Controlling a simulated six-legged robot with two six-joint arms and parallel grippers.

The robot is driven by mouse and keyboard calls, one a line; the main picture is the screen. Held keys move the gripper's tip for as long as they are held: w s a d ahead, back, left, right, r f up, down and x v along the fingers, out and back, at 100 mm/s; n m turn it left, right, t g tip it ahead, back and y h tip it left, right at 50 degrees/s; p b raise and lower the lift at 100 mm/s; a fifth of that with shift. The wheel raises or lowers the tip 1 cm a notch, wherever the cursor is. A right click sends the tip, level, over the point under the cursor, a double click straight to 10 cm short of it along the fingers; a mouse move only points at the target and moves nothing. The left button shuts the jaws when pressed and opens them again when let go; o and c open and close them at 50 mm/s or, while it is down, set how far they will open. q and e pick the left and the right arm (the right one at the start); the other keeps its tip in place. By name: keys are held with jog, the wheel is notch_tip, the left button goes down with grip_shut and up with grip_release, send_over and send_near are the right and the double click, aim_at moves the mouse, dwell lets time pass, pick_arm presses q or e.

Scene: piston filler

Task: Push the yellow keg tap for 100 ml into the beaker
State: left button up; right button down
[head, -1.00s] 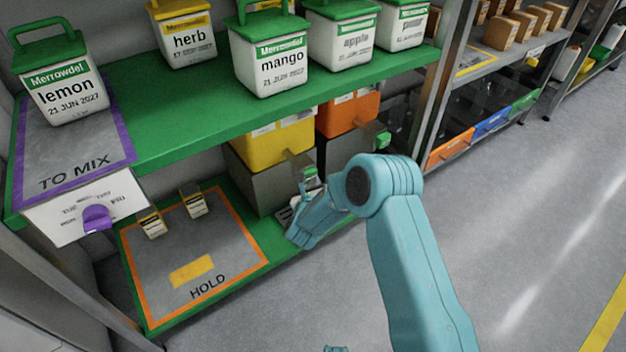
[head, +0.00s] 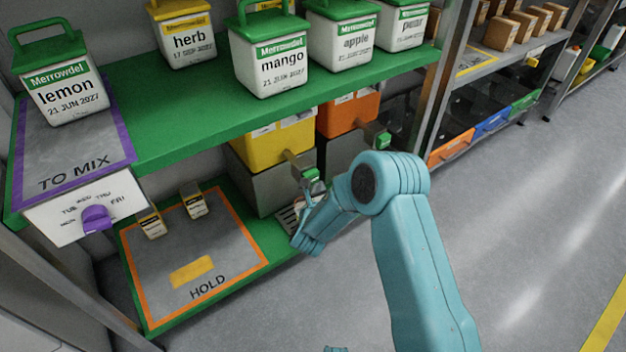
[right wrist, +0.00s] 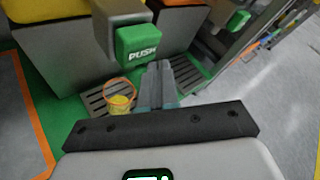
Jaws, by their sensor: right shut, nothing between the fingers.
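The yellow keg (head: 275,143) sits on a grey block on the lower green shelf. Its tap has a green push block (head: 312,175), marked PUSH in the right wrist view (right wrist: 138,46). My right gripper (right wrist: 160,66) is shut and empty, its tips just below and right of the push block; I cannot tell whether they touch. It also shows in the head view (head: 308,193). The beaker (right wrist: 119,97), with an orange rim and some yellow content, stands on a slatted drip tray (right wrist: 98,104) below the tap. I cannot read its level.
An orange keg (head: 347,115) with a green tap block (head: 383,139) stands to the right. A second slatted tray (right wrist: 186,76) lies beside the beaker. The upper shelf (head: 190,110) overhangs at left, and the HOLD mat (head: 235,245) has free room. The right floor is clear.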

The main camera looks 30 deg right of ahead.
jog(key=shift+s, duration=0.1)
jog(key=s, duration=0.4)
jog(key=shift+s+d, duration=0.2)
jog(key=shift+s, duration=0.2)
dwell(3.2)
